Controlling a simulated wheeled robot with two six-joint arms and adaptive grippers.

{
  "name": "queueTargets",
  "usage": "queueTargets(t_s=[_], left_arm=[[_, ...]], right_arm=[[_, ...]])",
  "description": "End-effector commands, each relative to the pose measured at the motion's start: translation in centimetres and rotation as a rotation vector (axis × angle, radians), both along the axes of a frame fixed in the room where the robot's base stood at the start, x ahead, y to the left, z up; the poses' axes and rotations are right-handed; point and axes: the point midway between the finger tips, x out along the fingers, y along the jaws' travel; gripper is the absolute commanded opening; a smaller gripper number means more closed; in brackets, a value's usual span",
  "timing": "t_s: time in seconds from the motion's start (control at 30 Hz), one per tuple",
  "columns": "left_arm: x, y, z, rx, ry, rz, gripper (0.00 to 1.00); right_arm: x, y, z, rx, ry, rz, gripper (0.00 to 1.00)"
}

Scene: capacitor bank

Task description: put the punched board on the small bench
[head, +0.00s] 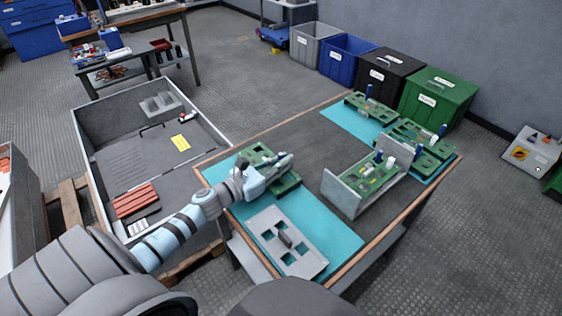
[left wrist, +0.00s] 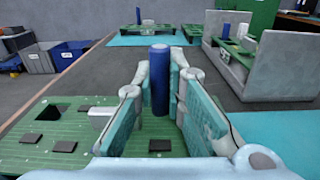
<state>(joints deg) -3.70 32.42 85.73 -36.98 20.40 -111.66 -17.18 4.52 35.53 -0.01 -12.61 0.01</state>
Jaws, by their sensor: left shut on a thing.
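My left gripper (head: 268,172) is at the left side of the near table, over a green board (head: 257,153) with dark square patches. In the left wrist view, the fingers of the left gripper (left wrist: 160,95) are shut around an upright blue cylinder (left wrist: 159,72) on the green board (left wrist: 40,148). I cannot tell whether this board is lifted off the teal mat. A grey plate with square holes and a raised middle grip (head: 305,262) lies flat on the mat, nearer me. I cannot tell which bench is the small one; one workbench (head: 180,52) stands at the back left. My right gripper is not in view.
A grey upright holder (head: 343,196) with a green board stands at the table's middle right. More green boards (head: 372,105) lie at the far end. A large grey tray (head: 83,150) is left of the table. Crates (head: 437,95) line the wall.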

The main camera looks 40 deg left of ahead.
Motion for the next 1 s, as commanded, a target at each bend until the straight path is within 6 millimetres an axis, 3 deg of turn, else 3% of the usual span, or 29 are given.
queueTargets(t_s=[0.27, 0.3, 0.4, 0.77, 1.0], left_arm=[[0.0, 0.0, 0.0, 0.0, 0.0, 0.0, 0.0], [0.0, 0.0, 0.0, 0.0, 0.0, 0.0, 0.18], [0.0, 0.0, 0.0, 0.0, 0.0, 0.0, 0.34], [-0.4, 0.1, -0.1, 0.002, 0.002, 0.0, 0.35], [-4.7, 1.4, -0.2, 0.003, 0.006, -0.003, 0.35]], right_arm=[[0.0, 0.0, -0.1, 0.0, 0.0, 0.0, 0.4], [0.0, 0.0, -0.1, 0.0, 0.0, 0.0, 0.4], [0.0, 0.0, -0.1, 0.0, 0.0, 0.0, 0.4], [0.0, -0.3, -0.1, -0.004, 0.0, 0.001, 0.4], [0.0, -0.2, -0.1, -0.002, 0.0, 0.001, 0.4]])
